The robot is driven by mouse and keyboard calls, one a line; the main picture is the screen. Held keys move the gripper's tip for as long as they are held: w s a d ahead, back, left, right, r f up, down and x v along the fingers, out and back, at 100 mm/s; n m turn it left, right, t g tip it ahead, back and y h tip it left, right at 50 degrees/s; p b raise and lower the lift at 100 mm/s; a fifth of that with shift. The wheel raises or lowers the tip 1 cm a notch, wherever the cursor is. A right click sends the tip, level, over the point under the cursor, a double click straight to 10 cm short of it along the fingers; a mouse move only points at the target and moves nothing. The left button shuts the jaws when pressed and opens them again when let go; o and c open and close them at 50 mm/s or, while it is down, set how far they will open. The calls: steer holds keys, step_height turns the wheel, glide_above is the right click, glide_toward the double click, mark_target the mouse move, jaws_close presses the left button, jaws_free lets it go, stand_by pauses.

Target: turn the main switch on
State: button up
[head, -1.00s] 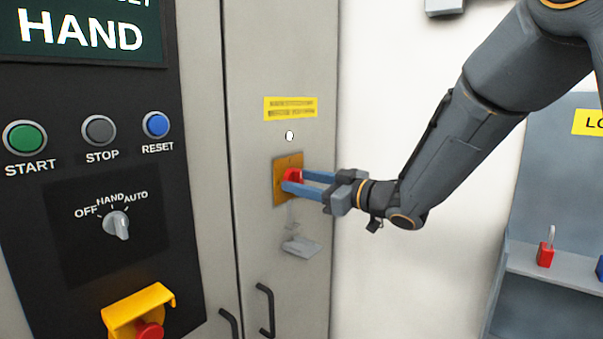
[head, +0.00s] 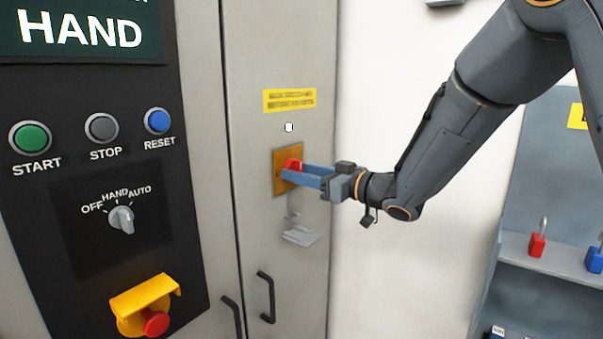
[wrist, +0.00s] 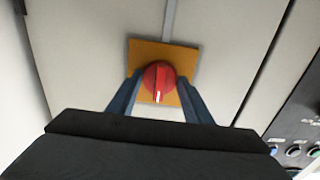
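The main switch is a round red knob (wrist: 158,77) with a raised bar and a white mark. It sits on a square orange plate (wrist: 189,58) on the grey cabinet door; in the head view the knob (head: 292,163) is partly hidden by the fingers. In the wrist view the bar runs upright, its white mark at the lower end. My gripper (wrist: 159,80) has one blue finger on each side of the knob, the tips against its edges, and appears shut on it. In the head view my gripper (head: 292,172) reaches the plate from the right.
A yellow label (head: 290,100) is above the plate, and a grey hasp (head: 299,236) below. The black control panel (head: 60,240) with buttons, a selector and a red emergency stop (head: 156,322) is at left. A shelf (head: 545,262) with padlocks stands at right.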

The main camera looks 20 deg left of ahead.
steer(key=o, duration=0.3)
steer(key=shift+o, duration=0.2)
steer(key=b+v, duration=0.2)
steer(key=v, duration=0.5)
steer(key=shift+s+d, duration=0.2)
steer(key=shift+d, duration=0.1)
